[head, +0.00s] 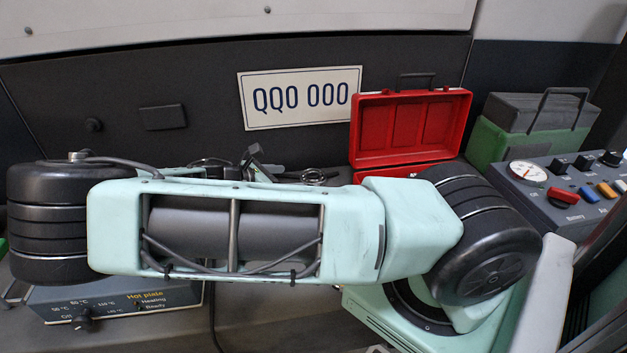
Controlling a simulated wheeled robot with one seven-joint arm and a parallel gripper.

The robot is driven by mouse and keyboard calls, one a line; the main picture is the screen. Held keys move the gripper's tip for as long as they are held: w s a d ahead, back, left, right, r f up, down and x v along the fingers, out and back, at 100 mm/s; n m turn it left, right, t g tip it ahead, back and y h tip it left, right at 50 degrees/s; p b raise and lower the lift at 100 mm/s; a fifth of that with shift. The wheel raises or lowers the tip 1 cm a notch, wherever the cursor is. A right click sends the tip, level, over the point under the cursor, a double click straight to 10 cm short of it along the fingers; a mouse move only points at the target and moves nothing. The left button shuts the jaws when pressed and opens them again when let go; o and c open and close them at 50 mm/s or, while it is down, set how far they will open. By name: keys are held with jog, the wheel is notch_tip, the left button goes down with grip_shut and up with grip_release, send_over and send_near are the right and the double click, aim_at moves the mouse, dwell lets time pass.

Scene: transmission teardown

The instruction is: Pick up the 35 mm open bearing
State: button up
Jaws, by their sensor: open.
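I cannot make out the 35 mm open bearing in the head view. My own mint-green arm lies across the middle of the picture and covers much of the bench behind it. Some small dark parts (318,177) peek out above the arm, left of the red box, too small and covered to name.
An open red toolbox (411,130) stands at the back, with a green case (530,140) to its right. A control panel (570,190) is at the right. A hot plate (115,305) sits at the front left, partly covered.

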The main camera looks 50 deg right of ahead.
aim_at(318, 176)
jog(key=b+x, duration=0.1)
jog(key=x, duration=0.6)
jog(key=shift+s+d+f, duration=0.1)
jog(key=shift+d, duration=0.2)
jog(key=c, duration=0.9)
